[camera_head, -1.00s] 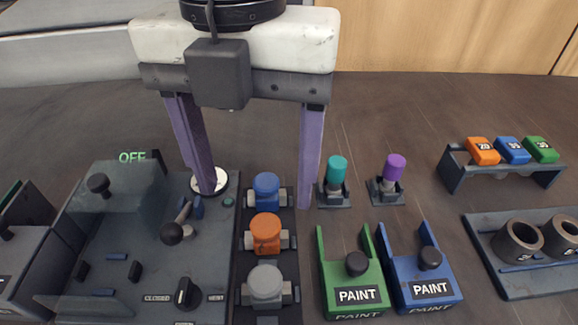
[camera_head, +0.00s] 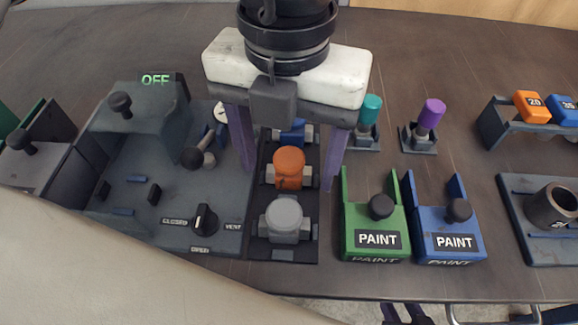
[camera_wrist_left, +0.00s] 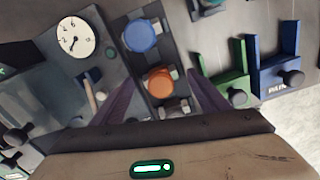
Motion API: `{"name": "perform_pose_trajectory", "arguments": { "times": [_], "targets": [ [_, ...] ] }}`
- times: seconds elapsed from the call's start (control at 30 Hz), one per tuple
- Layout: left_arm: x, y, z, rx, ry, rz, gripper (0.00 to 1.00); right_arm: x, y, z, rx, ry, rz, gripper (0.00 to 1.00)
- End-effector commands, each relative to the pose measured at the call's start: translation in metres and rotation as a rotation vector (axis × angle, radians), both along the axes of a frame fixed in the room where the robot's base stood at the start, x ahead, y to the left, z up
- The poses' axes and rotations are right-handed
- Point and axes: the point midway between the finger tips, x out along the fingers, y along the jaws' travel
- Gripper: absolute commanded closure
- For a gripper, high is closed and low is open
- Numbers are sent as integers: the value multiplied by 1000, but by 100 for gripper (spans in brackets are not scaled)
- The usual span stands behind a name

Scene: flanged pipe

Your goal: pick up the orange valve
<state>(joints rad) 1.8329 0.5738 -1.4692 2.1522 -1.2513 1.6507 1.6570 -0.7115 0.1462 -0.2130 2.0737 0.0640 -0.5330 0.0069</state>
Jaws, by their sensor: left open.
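The orange valve (camera_head: 288,162) has a round cap and sits in a dark rack between a blue valve (camera_head: 293,134) and a grey valve (camera_head: 284,217). My left gripper (camera_head: 288,181) is open above the rack. In the head view one finger is on each side of the orange valve, and they do not appear to touch it. The left wrist view also shows the orange valve (camera_wrist_left: 160,81) between the spread purple fingers. The gripper body partly hides the blue valve in the head view. Purple parts at the bottom edge may be my right gripper, too cut off to judge.
A control panel (camera_head: 150,215) with knobs and a lever stands left of the rack. Green (camera_head: 376,240) and blue (camera_head: 445,243) PAINT holders stand close on the right. Teal (camera_head: 370,109) and purple (camera_head: 432,112) capped pieces are behind them. The table's front edge is near.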

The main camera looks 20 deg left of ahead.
Motion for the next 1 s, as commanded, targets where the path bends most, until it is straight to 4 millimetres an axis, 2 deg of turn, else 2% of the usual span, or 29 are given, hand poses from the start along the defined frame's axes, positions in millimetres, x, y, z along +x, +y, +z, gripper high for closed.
{"name": "perform_pose_trajectory", "arguments": {
  "times": [0.17,0.47,0.77,0.87,1.0],
  "targets": [
    [0,0,0,-1,-1,0,31,1,0,1,1,-2,-1,69],
    [0,0,0,-1,0,0,80,1,0,1,1,-2,-1,69],
    [1,-1,6,-2,-2,1,82,0,0,2,0,-2,0,69],
    [1,-1,21,-3,-4,1,82,0,0,5,0,-1,1,69],
    [1,-1,50,-4,-4,2,82,-1,0,7,-5,2,3,69]
  ]
}}
